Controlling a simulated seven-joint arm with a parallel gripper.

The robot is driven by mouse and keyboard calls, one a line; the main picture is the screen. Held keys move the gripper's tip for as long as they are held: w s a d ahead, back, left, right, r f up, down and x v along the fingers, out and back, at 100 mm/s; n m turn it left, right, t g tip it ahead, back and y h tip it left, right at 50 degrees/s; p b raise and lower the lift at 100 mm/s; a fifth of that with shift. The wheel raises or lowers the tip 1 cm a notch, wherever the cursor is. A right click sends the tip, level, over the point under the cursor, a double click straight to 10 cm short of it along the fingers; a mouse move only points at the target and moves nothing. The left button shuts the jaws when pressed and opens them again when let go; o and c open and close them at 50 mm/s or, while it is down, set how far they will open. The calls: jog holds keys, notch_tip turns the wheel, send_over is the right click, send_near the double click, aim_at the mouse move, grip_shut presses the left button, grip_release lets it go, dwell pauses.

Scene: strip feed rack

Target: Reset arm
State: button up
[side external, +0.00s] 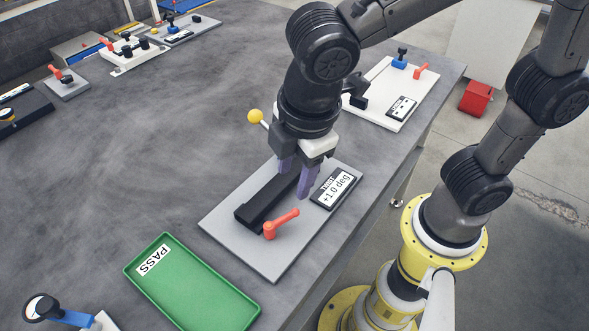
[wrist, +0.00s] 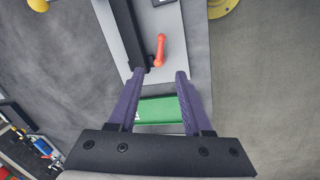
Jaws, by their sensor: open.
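My gripper (side external: 297,178) has two purple fingers and hangs over a grey plate (side external: 228,223) on the table. The fingers are apart and nothing shows between them in the wrist view (wrist: 156,76). The plate carries a long black bar (side external: 262,202), a red lever (side external: 281,223) and a display (side external: 336,188) reading "+1.0 deg". The fingers are close above the bar and the display; whether they touch either cannot be told. A yellow ball knob (side external: 255,116) is just behind the gripper.
A green tray (side external: 205,302) marked PASS lies in front of the plate. A white plate with a display (side external: 382,112) stands behind, near the table's right edge. Other fixtures (side external: 128,52) sit at the back left. The left middle of the table (side external: 130,150) is clear.

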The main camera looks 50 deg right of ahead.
jog(key=w+d+r+m+t, duration=0.1)
jog(key=d+r+m, duration=0.2)
jog(key=d, duration=0.3)
jog(key=d+r+m+t, duration=0.1)
jog(key=d+r+m, duration=0.15)
jog(key=d, duration=0.45)
jog(key=s+d+f+m+t, duration=0.1)
jog(key=s+d+f+m, duration=0.1)
jog(key=s+d+m, duration=0.4)
jog(key=shift+s+d+f+m+t+y, duration=0.3)
jog(key=shift+s+m, duration=0.5)
jog(key=shift+m, duration=0.55)
